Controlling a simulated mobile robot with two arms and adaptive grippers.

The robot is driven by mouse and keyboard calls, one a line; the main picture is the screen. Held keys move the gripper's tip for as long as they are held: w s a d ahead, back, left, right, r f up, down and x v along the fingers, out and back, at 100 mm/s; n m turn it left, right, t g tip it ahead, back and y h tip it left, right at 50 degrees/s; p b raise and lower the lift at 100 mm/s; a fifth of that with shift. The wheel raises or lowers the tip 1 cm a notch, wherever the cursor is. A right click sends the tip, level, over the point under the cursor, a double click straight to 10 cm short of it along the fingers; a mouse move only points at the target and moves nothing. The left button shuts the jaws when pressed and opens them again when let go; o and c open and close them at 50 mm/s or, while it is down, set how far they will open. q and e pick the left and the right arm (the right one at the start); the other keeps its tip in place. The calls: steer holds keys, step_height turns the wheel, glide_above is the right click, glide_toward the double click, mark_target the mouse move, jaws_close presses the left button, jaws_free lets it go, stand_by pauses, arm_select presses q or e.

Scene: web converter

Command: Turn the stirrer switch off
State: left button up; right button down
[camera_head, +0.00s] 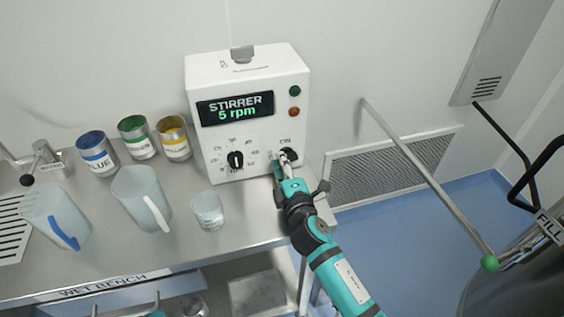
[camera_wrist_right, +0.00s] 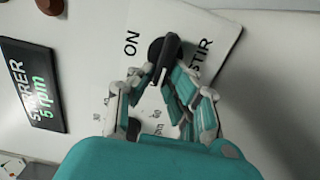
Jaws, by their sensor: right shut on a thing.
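The white stirrer box (camera_head: 245,85) stands against the wall at the back of the bench, its display (camera_head: 235,108) reading "STIRRER 5 rpm". The black stirrer switch (camera_head: 290,153) is at the lower right of its front, near an "ON" label; in the right wrist view the switch (camera_wrist_right: 167,47) lies between "ON" and "STIR" labels. My right gripper (camera_head: 281,160) is at the switch and shut on it; its fingertips (camera_wrist_right: 158,82) partly cover the switch. My left gripper is not in view.
A black speed dial (camera_head: 235,159) is left of the switch. Green (camera_head: 295,91) and red (camera_head: 294,111) buttons are above it. A beaker (camera_head: 207,211), jugs (camera_head: 142,198) and colour tins (camera_head: 174,138) stand to the left. A slanted metal bar (camera_head: 425,180) is to the right.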

steer(key=shift+f, duration=0.1)
stand_by(0.3)
steer(key=c, duration=1.3)
jaws_free()
steer(key=shift+c, duration=0.2)
steer(key=v, duration=1.2)
steer(key=shift+s, duration=0.1)
